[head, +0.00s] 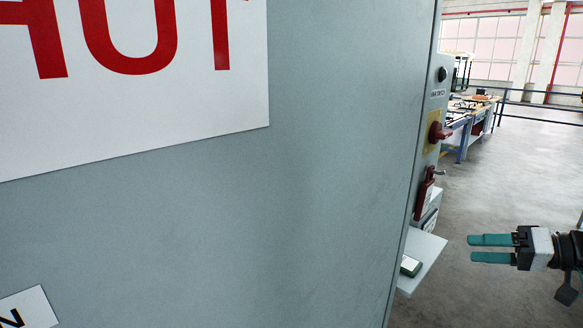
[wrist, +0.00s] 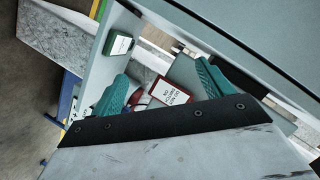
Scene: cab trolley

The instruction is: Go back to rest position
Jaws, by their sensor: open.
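My gripper (head: 472,248) has two teal fingers and is at the lower right of the head view, over open floor. It points left at the cabinet side, with a gap between its fingers and nothing visible held there. In the wrist view its fingers (wrist: 162,72) are spread apart. A red-framed tag with a white label (wrist: 171,93) shows between and beyond them. No marker of a rest position shows.
A grey cabinet (head: 310,160) fills the left and middle. Its narrow side carries a red rotary switch (head: 438,132), a dark red lock-like part (head: 424,192) and a shelf (head: 428,249) with a small green item (head: 411,265). Workbenches (head: 465,125) stand far behind.

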